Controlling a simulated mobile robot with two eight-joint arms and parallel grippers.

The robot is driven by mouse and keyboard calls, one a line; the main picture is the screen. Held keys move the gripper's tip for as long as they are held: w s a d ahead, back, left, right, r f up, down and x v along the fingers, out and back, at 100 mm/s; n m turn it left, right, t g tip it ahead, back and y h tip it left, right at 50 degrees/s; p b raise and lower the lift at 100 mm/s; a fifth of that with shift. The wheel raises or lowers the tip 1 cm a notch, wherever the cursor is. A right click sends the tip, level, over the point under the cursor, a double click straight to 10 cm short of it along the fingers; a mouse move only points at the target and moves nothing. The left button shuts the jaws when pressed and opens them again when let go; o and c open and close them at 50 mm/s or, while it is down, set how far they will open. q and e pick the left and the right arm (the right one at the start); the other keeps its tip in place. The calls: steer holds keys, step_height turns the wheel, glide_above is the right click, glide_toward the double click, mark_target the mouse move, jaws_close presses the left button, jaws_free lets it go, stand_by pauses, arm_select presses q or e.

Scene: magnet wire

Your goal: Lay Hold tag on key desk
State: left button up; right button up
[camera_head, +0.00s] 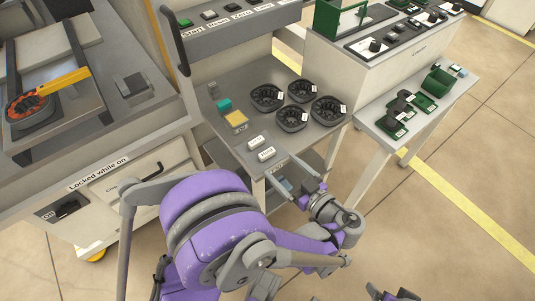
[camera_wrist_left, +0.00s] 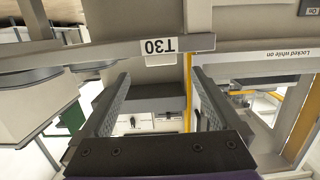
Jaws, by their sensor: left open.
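Two small white tags lie near the front edge of the grey table (camera_head: 207,108) in the head view. The front one (camera_head: 266,154) seems to read Hold; the lettering on the other tag (camera_head: 255,141) is too small to be sure. My left gripper (camera_head: 281,167) is open and empty, its fingers pointing at the table's front edge close to the front tag. The left wrist view shows both fingers (camera_wrist_left: 157,105) apart with nothing between them. A panel with labelled keys (camera_head: 237,22), perhaps the key desk, stands behind the table. Part of what seems my right gripper (camera_head: 392,293) shows at the bottom edge.
Several black round holders (camera_head: 267,97) stand on the table's right half. A yellow-topped block (camera_head: 236,121) and a teal block (camera_head: 224,104) are left of them. A side bench (camera_head: 381,147) carries green parts. A T30 label (camera_wrist_left: 164,45) shows upside down in the wrist view.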

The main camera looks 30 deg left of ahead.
mark_target(269, 155)
arm_select(q)
steer(key=shift+b+x, duration=0.55)
steer(key=shift+x, duration=2.55)
steer(key=shift+r, duration=0.2)
steer(key=c, duration=1.4)
